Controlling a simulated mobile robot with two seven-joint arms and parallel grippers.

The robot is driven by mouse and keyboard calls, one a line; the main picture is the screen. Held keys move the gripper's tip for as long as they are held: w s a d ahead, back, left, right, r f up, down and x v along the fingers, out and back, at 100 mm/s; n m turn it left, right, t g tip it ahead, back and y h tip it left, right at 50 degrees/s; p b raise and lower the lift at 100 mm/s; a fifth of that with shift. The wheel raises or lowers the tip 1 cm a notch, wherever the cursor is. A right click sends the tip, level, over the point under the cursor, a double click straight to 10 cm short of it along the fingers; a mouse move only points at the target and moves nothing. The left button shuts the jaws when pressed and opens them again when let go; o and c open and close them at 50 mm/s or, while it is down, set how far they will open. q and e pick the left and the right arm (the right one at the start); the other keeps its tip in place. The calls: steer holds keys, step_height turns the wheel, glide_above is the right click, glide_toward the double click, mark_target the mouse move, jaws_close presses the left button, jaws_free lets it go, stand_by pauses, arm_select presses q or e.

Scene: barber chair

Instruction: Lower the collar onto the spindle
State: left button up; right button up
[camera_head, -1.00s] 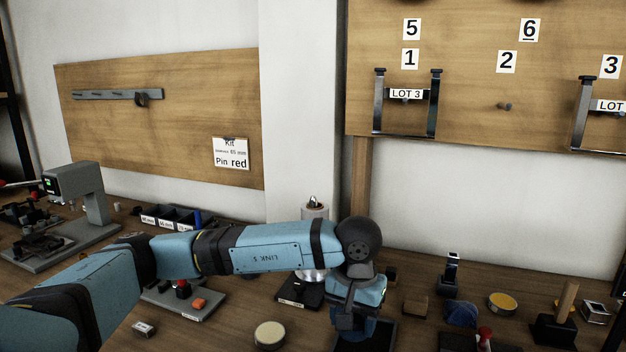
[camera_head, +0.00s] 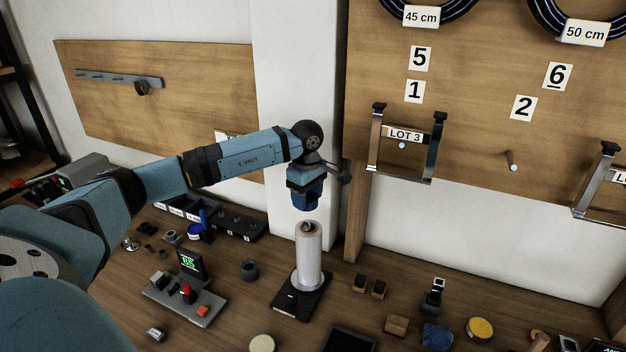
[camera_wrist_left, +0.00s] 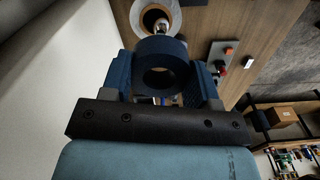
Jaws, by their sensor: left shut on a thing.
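The collar (camera_wrist_left: 160,47) is a dark blue ring with a round hole. In the left wrist view it sits between the blue fingers of my left gripper (camera_wrist_left: 162,76), which is shut on it. In the head view my left gripper (camera_head: 306,195) points down, a little above the top of the spindle (camera_head: 310,258), with a visible gap. The spindle is an upright pale cylinder with a small metal tip, on a black base (camera_head: 288,303). In the left wrist view the spindle (camera_wrist_left: 142,12) shows beyond the collar, off the hole's centre. My right gripper is not in view.
A control box (camera_head: 173,300) with a red button and a dark ring (camera_head: 249,270) stand left of the spindle. Small wooden blocks (camera_head: 396,325) lie to its right. A white pillar (camera_head: 290,90) rises behind. A metal bracket (camera_head: 374,140) hangs on the board.

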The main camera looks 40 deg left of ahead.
mark_target(307, 221)
arm_select(q)
steer(key=shift+s+f+b, duration=0.1)
steer(key=shift+f+b, duration=0.2)
steer(key=shift+f, duration=0.1)
steer(key=shift+f+b, duration=1.4)
steer(key=shift+f, duration=1.5)
steer(key=shift+f+b, duration=0.55)
steer(key=shift+f, duration=0.25)
steer(key=o, duration=1)
steer(key=shift+r, duration=0.1)
step_height(307, 221, up, 14)
steer(key=p, duration=0.7)
steer(key=shift+f, duration=0.2)
